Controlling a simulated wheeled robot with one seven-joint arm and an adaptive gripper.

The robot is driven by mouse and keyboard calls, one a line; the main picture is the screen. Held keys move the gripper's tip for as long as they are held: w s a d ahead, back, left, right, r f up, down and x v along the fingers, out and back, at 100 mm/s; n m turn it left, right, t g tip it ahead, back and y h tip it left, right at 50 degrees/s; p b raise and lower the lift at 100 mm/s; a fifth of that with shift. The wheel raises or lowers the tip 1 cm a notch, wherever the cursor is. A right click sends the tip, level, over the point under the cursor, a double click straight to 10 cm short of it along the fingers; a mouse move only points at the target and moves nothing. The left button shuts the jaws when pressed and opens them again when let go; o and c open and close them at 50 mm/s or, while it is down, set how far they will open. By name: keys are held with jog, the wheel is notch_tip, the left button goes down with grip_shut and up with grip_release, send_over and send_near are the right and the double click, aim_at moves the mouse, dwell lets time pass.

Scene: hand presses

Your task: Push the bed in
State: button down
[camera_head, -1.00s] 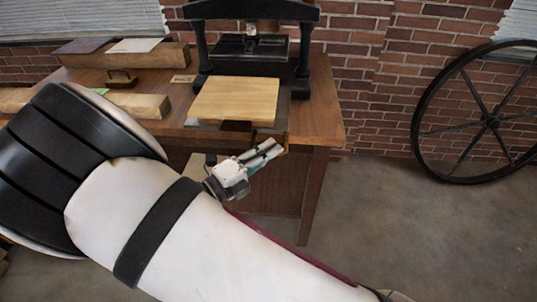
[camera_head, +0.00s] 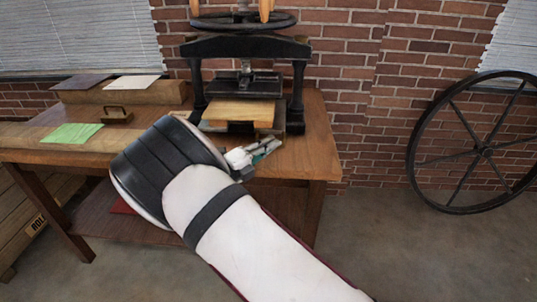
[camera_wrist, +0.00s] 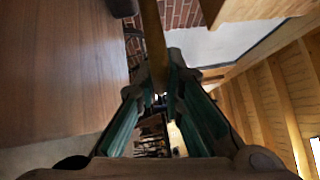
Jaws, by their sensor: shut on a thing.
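The black hand press (camera_head: 299,88) stands on the wooden table. Its bed bears a flat pale wooden board (camera_head: 238,113), which lies between the press's posts, its rear part under the dark platen (camera_head: 246,84). The bed's dark front (camera_head: 241,128) sticks out toward me. My gripper (camera_head: 272,148) is at the front right of the bed, low beside the table edge. In the wrist view my gripper (camera_wrist: 158,90) is shut on a narrow yellow-brown bar (camera_wrist: 153,40), which seems to be the bed's handle. My arm hides part of the table front.
The wooden table (camera_head: 313,150) has a green sheet (camera_head: 72,133) and a wooden block with a handle (camera_head: 117,115) at left. A large spoked wheel (camera_head: 485,150) leans on the brick wall at right. Floor at right is clear.

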jog(key=shift+w+f, duration=0.1)
jog(key=c, duration=1.7)
grip_release()
jog(key=shift+a, duration=0.1)
jog(key=v, duration=1.2)
